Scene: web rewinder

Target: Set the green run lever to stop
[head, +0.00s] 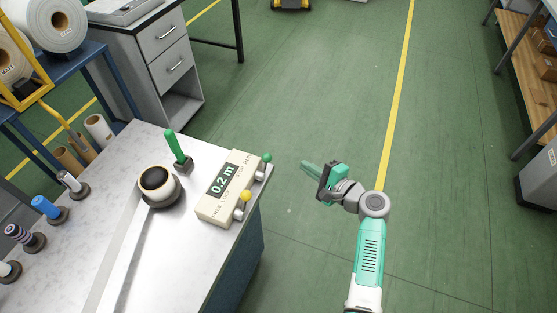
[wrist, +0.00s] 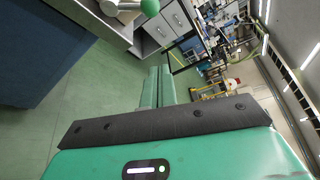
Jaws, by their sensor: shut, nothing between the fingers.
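The green-knobbed lever (head: 267,157) is on the far right side of a cream control box (head: 215,212) at the bench's right edge. The box has a "0.2 m" display and small lettering near the levers, with STOP and RUN at the far end. In the wrist view the green knob (wrist: 149,7) shows at the top edge, partly cut off, on a grey hub. My gripper (head: 305,164) is shut and empty, right of the knob and apart from it, over the floor. Its closed fingers (wrist: 157,75) also show in the wrist view.
A yellow-knobbed lever (head: 246,195) is on the same box side, nearer. A green upright handle (head: 175,147) and a black-and-cream roller (head: 159,184) stand on the bench (head: 124,233). The green floor (head: 320,80) is clear right of the bench.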

